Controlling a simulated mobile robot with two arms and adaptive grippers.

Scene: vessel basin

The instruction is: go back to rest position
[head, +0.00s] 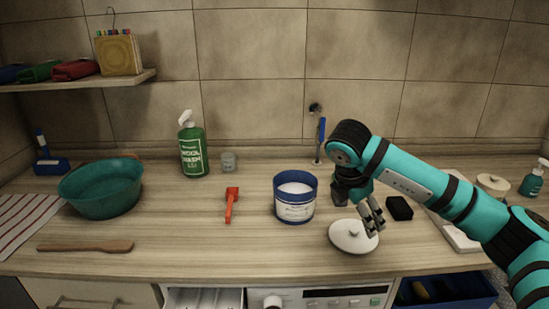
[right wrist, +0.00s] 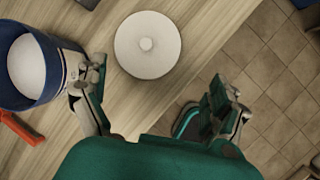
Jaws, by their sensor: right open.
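My right gripper (head: 372,220) is above the worktop, over the right edge of a round white lid (head: 345,243) in the head view. In the right wrist view my right gripper (right wrist: 158,88) has its two fingers wide apart with nothing between them. The lid (right wrist: 148,45) with its small knob lies flat on the worktop beyond the fingertips. An uncovered blue tub (head: 295,208) of white contents stands upright left of the lid. It also shows in the right wrist view (right wrist: 38,75), close to one finger; contact cannot be told. My left gripper is not in view.
A green spray bottle (head: 193,150), a teal basin (head: 101,190), a red-orange scoop (head: 231,206) and a wooden utensil (head: 85,247) are on the worktop. A black block (head: 399,208) lies right of my gripper. Below the front edge is an appliance (head: 318,298).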

